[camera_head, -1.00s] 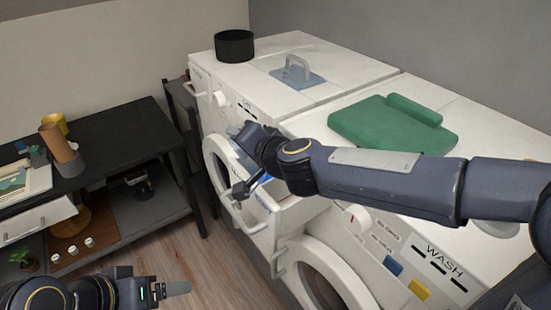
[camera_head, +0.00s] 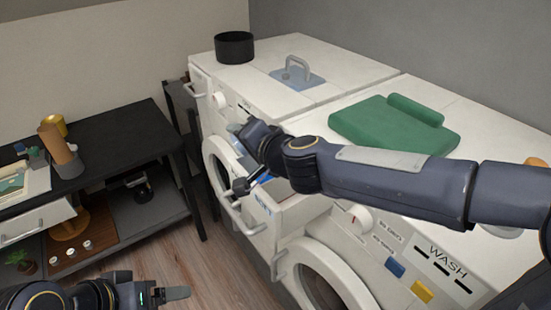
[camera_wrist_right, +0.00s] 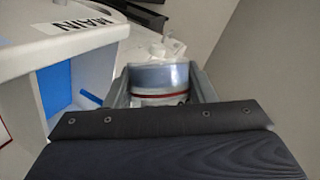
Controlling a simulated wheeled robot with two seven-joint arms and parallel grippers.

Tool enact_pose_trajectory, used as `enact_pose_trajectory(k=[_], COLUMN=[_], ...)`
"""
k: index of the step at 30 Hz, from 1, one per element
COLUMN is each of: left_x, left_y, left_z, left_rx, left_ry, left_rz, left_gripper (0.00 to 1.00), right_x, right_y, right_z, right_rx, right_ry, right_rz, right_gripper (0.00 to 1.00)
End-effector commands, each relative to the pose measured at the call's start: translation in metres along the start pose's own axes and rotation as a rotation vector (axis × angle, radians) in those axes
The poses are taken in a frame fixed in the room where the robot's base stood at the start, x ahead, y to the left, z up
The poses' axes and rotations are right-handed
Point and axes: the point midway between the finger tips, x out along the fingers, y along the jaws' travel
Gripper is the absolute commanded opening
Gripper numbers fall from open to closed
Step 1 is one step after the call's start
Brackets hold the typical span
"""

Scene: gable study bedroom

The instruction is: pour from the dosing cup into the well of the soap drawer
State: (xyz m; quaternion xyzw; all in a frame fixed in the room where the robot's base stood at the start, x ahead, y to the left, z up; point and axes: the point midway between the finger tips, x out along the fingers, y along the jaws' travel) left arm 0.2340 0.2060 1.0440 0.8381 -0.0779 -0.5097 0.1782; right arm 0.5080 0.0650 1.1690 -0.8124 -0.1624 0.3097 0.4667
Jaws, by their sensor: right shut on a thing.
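My right gripper (camera_wrist_right: 163,88) is shut on the dosing cup (camera_wrist_right: 158,77), a clear cup with a dark red line, seen between the fingers in the right wrist view. In the right wrist view the drawer's "MAIN" label (camera_wrist_right: 82,21) and a blue inner part (camera_wrist_right: 57,90) lie left of the cup. I cannot see liquid pouring. My left gripper (camera_head: 176,293) is low at left, away from the drawer.
A dark shelf table (camera_head: 115,130) stands at left. The wooden floor between is clear.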

Motion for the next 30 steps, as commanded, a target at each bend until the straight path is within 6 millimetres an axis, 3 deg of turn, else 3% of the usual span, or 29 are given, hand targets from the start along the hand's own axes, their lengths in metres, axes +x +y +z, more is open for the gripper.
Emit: enact_pose_trajectory(k=[30], left_x=[0.015], left_y=[-0.007], left_z=[0.007], left_rx=[0.000], left_ry=[0.000], left_rz=[0.000], left_gripper=[0.82], right_x=[0.000], right_y=[0.002], right_z=[0.000], right_rx=[0.078], right_ry=[-0.016], right_rz=[-0.033], right_gripper=[0.24])
